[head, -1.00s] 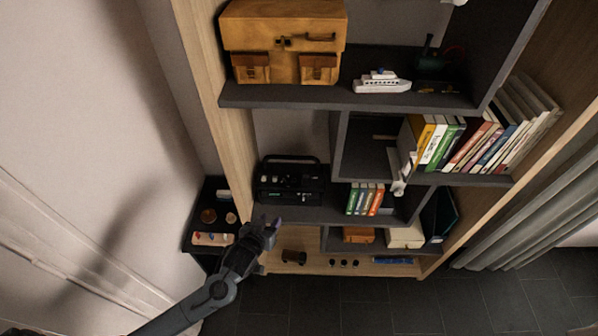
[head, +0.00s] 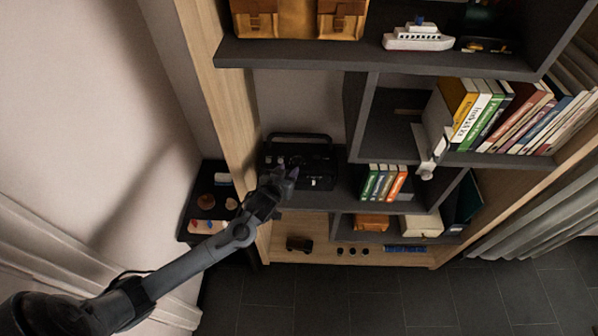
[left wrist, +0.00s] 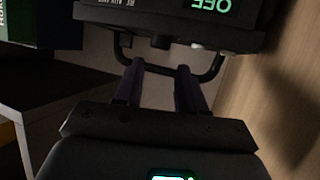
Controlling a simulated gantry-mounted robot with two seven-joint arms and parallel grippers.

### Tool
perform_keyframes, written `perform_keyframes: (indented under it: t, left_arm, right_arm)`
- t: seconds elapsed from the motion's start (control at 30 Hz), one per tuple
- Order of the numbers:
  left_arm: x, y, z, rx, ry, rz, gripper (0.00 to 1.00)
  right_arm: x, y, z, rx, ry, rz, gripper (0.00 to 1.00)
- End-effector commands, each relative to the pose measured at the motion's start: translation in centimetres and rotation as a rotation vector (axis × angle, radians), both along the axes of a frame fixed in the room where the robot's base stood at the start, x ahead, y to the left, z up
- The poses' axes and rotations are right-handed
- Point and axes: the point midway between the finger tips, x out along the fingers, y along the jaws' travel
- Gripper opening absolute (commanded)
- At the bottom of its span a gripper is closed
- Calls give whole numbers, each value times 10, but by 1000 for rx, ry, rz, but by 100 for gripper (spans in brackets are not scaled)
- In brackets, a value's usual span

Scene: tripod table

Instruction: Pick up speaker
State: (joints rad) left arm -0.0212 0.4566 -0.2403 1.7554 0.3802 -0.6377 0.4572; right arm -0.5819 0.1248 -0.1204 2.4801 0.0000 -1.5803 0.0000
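The speaker (head: 312,172) is a black box with a carry handle on top. It stands on a dark shelf at the left of the shelving unit. My left gripper (head: 284,178) is in front of its left part and hides some of it. In the left wrist view the speaker (left wrist: 165,15) is upside down at the top, with green display letters. Its handle (left wrist: 165,69) crosses behind the fingertips of my left gripper (left wrist: 159,75). The two fingers are apart with nothing between them gripped; whether they touch the handle I cannot tell. My right gripper is not in view.
Upright books (head: 384,182) stand right of the speaker on the same shelf. The wooden side panel (head: 222,110) is close on the left. A toy boat (head: 418,37) and brown bag (head: 298,18) are on the shelf above. A dark tray (head: 192,237) stands lower left.

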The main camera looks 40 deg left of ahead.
Motion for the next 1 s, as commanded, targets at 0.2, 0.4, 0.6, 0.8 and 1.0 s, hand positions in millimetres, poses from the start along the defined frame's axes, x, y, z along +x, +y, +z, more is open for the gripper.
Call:
perform_keyframes:
  t: [0.2, 0.4, 0.6, 0.8, 1.0]
  left_arm:
    - [15, 5, -7, -1, 1, 1, 40]
    - [29, 9, -13, 2, -1, 1, 40]
    - [52, 17, -22, 1, -1, 1, 40]
    - [62, 20, -26, 0, 0, 0, 40]
    - [62, 19, -26, 0, 0, 0, 40]
  right_arm:
    - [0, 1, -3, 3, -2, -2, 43]
    - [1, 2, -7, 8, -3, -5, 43]
    - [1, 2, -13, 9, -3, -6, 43]
    - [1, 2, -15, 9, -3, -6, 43]
    - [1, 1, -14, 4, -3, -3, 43]
